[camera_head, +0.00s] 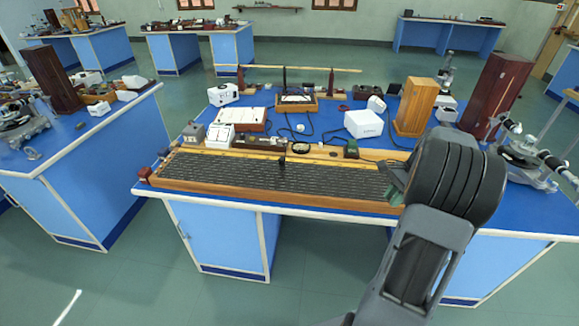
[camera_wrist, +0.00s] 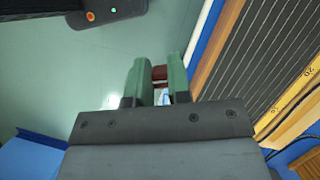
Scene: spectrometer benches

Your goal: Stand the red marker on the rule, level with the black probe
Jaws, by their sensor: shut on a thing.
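My gripper (camera_wrist: 158,82) has green fingers closed on a small dark red piece, the red marker (camera_wrist: 160,73), seen between them in the wrist view. The fingers hide much of it. In the head view my gripper (camera_head: 394,187) is at the right end of the long wired board (camera_head: 225,172), mostly hidden by my wrist. The black probe (camera_head: 282,160) stands upright near the middle of the board, well left of my gripper. The yellow rule (camera_wrist: 290,103) with numbers, including 20, runs beside the wires in the wrist view.
Behind the board on the blue bench stand a white box (camera_head: 363,124), a wooden block (camera_head: 416,107), a small dark green block (camera_head: 351,149) and a grey box (camera_head: 194,133). A microscope-like instrument (camera_head: 525,155) is at the right. Black leads lie behind the board.

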